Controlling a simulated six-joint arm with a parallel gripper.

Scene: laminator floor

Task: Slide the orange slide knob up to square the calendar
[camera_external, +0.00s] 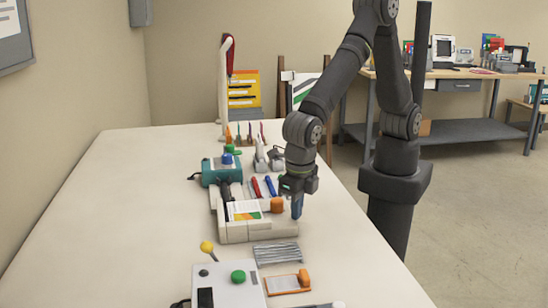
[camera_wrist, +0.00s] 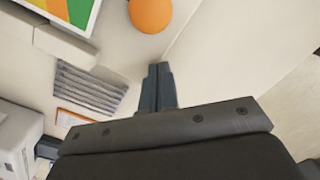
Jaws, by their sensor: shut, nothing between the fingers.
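An orange knob (camera_external: 277,205) sits at the right end of a low off-white device (camera_external: 250,231). A sheet with a green, orange and white print (camera_external: 243,210) lies on that device, left of the knob. In the wrist view the knob (camera_wrist: 150,14) shows at the top edge, partly cut off, and the printed sheet (camera_wrist: 72,10) is at the top left. My gripper (camera_external: 297,215) points down just right of the knob. Its fingers (camera_wrist: 158,70) are together and empty, with a visible gap to the knob in the wrist view.
A grey ribbed plate (camera_external: 276,254) and an orange-edged plate (camera_external: 287,284) with another orange knob (camera_external: 304,279) lie nearer the camera. A box with a green button (camera_external: 238,277) stands beside them. Pens and a teal device (camera_external: 221,170) are behind. The left tabletop is clear.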

